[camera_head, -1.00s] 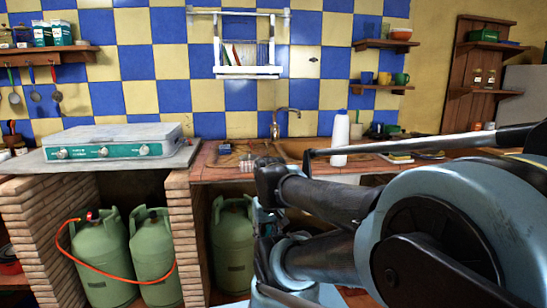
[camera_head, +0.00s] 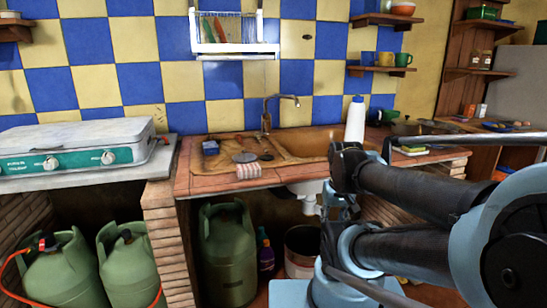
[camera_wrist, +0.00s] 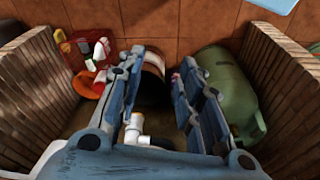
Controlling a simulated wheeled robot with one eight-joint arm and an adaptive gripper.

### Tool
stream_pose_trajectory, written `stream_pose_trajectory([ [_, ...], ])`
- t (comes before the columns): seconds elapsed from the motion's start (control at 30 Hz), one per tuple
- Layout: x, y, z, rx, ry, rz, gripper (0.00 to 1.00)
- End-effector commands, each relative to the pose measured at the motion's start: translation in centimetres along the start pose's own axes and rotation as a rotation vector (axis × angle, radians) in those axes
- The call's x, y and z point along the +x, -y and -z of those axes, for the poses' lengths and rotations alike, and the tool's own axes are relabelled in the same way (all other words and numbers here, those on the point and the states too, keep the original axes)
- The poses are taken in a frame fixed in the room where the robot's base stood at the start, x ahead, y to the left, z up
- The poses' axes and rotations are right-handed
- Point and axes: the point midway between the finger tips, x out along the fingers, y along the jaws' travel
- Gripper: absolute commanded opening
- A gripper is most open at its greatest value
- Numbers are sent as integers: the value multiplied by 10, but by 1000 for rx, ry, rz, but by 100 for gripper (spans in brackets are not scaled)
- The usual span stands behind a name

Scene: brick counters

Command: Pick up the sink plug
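A small dark grey disc (camera_head: 244,157) lies at the left of the brown sink (camera_head: 305,143) on the tiled counter; it may be the sink plug, but it is too small to be sure. In the wrist view my gripper (camera_wrist: 160,75) is open, its two blue-grey fingers wide apart with nothing between them. It faces the space below the sink, away from the disc. In the head view my arm stands at the right, and I cannot make out the fingers.
A striped cloth (camera_head: 249,170), a blue item (camera_head: 211,147) and a tap (camera_head: 267,115) are near the disc. A white bottle (camera_head: 355,119) stands right of the sink. A green gas bottle (camera_head: 229,255) and a bucket (camera_head: 300,252) are below. The stove (camera_head: 75,145) is left.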

Motion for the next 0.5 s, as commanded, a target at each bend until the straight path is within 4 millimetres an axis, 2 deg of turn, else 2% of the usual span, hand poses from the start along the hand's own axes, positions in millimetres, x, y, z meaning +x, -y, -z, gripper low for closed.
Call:
stream_pose_trajectory([
  [0.17, 0, 0, 0, 0, 0, 0, 33],
  [0.23, 0, 0, 0, -1, 0, 0, 47],
  [0.33, -12, 1, -3, -21, -9, 1, 70],
  [0.5, -43, 6, 29, -142, 6, 8, 72],
])
